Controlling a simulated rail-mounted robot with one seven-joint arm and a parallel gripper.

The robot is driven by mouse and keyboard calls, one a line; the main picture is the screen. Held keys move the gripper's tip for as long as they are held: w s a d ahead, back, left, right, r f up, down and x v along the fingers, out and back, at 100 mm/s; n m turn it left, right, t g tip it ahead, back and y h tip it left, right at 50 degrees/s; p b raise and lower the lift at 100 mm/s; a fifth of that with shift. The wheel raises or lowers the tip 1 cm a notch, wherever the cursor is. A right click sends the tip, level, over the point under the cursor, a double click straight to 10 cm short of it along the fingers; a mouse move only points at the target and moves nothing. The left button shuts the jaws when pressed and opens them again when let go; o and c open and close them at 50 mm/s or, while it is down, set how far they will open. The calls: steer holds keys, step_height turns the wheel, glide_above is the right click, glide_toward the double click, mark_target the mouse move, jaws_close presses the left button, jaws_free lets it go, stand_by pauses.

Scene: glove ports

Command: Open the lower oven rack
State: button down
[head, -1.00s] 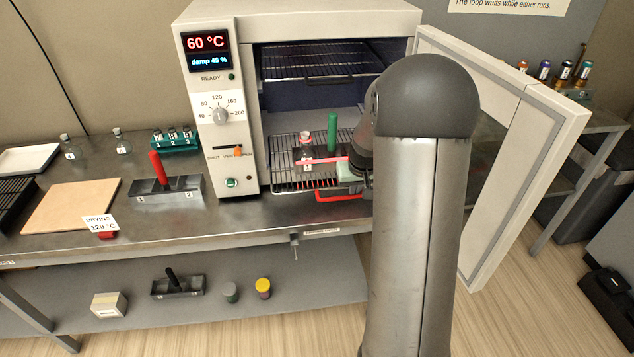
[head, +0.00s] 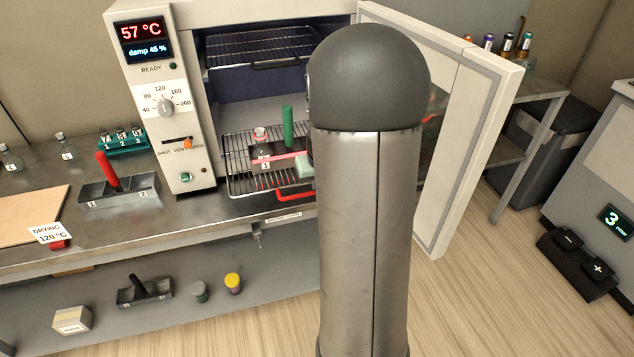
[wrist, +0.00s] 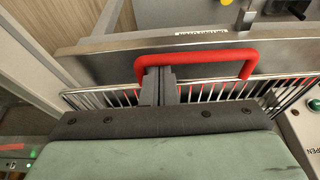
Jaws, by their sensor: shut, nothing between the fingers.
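The lower oven rack (head: 240,185) is a wire shelf standing out of the open oven, with a red loop handle (head: 294,194) at its front. On it stand a small bottle (head: 260,134) in a dark holder with a label 1, and a green upright grip (head: 288,125). In the wrist view the red handle (wrist: 205,58) spans the rack's front edge. My gripper (wrist: 160,72) is shut and empty, its dark fingertips close against the handle near one end; I cannot tell whether they touch it. In the head view my arm hides the fingers and the rack's right side.
The upper rack (head: 260,48) is inside the oven. The oven door (head: 450,130) stands wide open to the right of my arm. The steel bench (head: 190,212) runs in front of the oven. A holder with a red grip (head: 118,188) stands left of the oven panel.

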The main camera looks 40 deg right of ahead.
steer(key=p+v, duration=0.5)
steer(key=v, duration=0.4)
steer(key=shift+r, duration=0.35)
steer(key=shift+s+a, duration=0.1)
steer(key=shift+s, duration=0.05)
